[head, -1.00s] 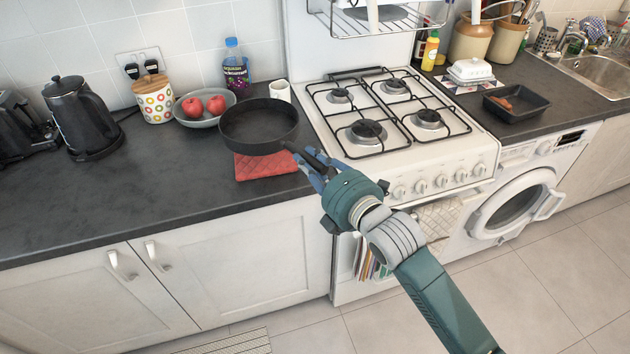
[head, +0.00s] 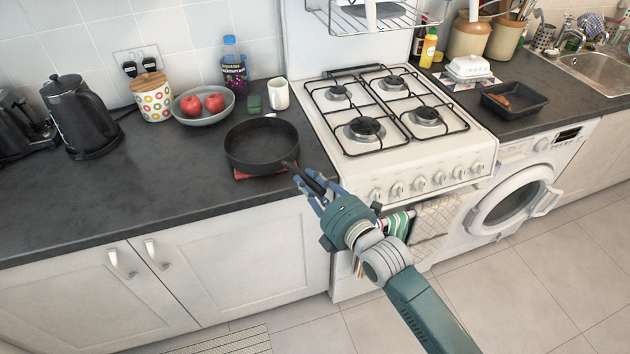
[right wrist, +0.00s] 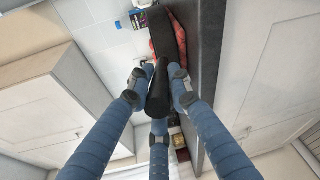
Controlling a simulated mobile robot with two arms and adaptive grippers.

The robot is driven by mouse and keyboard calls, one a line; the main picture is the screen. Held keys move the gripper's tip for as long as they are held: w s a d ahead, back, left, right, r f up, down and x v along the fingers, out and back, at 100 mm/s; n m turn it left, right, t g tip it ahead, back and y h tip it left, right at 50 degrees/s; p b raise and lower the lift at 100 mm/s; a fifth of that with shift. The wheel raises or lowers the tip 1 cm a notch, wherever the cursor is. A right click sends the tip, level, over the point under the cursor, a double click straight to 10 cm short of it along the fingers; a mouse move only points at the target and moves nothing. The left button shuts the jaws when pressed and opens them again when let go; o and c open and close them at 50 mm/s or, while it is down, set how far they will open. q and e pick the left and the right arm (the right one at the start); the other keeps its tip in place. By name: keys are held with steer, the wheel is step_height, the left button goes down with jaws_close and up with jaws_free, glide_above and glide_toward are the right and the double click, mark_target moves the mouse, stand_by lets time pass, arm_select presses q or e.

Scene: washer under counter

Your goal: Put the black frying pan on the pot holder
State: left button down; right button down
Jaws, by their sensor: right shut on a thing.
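The black frying pan (head: 262,143) is over the red pot holder (head: 240,175) near the counter's front edge. It covers most of the pot holder, and only a front strip of red shows. I cannot tell for sure whether the pan rests on it or hovers just above. My right gripper (head: 312,183) is shut on the pan's handle, in front of the counter edge. In the right wrist view the fingers close around the black handle (right wrist: 158,95), with the red pot holder (right wrist: 155,50) beside the pan. My left gripper is not in view.
A bowl with red apples (head: 205,118), a white mug (head: 278,94) and a green sponge (head: 254,104) stand behind the pan. The gas stove (head: 385,150) is right of it. The counter to the left (head: 140,190) is clear up to the kettle (head: 82,115).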

steer(key=c, duration=1.6)
jaws_free()
steer(key=shift+f, duration=0.1)
steer(key=shift+r, duration=0.3)
steer(key=v, duration=0.5)
steer(key=b+v, duration=0.1)
steer(key=v, duration=0.4)
steer(key=shift+s+d+f+b, duration=0.15)
steer(key=shift+s+f+b, duration=0.05)
steer(key=shift+s+b, duration=0.1)
steer(key=shift+v, duration=0.75)
steer(key=shift+r, duration=0.1)
